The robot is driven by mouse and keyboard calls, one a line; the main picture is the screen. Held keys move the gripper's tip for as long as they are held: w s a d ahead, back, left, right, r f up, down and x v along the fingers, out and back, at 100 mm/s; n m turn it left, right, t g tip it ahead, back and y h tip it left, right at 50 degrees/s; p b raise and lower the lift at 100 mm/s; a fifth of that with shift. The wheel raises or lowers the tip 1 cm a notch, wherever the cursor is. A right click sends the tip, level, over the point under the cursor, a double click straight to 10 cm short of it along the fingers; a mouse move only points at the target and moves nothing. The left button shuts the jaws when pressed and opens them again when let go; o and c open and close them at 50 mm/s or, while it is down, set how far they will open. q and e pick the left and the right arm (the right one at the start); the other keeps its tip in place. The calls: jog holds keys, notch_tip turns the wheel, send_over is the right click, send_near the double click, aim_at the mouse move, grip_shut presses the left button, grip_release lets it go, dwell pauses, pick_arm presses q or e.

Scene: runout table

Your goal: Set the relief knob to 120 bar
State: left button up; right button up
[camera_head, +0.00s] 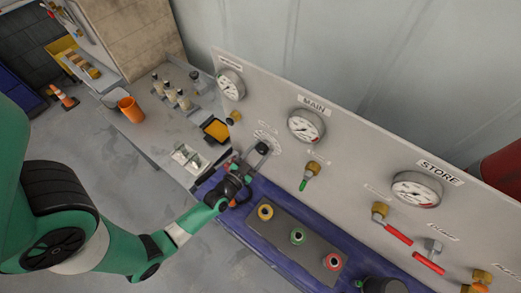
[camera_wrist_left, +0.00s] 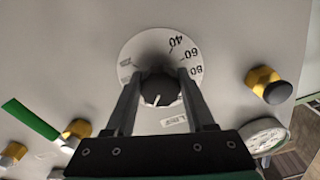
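The relief knob (camera_wrist_left: 160,88) is black with a white pointer line and sits at the middle of a round white dial (camera_wrist_left: 140,50) on the grey panel. In the wrist view the line points down the picture. The numbers 40, 60 and 80 show along the dial's right side; other marks are too small to read or are hidden by the fingers. My left gripper (camera_wrist_left: 159,80) has one finger on each side of the knob, and both appear to touch it. In the head view my left gripper (camera_head: 257,155) reaches the panel at this dial. My right gripper is not in view.
The panel carries gauges marked MAIN (camera_head: 306,126) and STORE (camera_head: 417,188). A green-handled valve (camera_head: 308,175) is right of the knob, with red-handled valves (camera_head: 398,233) beyond. A box with coloured round fittings (camera_head: 297,236) stands on the blue bench. An orange cup (camera_head: 131,109) stands on the left table.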

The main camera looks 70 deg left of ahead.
pick_arm(q)
grip_shut()
jog(key=shift+n, duration=0.4)
jog(key=n+b, duration=0.1)
jog(key=n, duration=0.4)
jog(key=shift+d+n, duration=0.15)
jog(key=shift+n, duration=0.15)
jog(key=n, duration=0.5)
jog(key=shift+w, duration=0.1)
jog(key=shift+r+n, duration=0.1)
jog(key=shift+n, duration=0.3)
jog(key=o, duration=0.6)
grip_release()
jog(key=shift+o, duration=0.2)
jog(key=shift+d, duration=0.1)
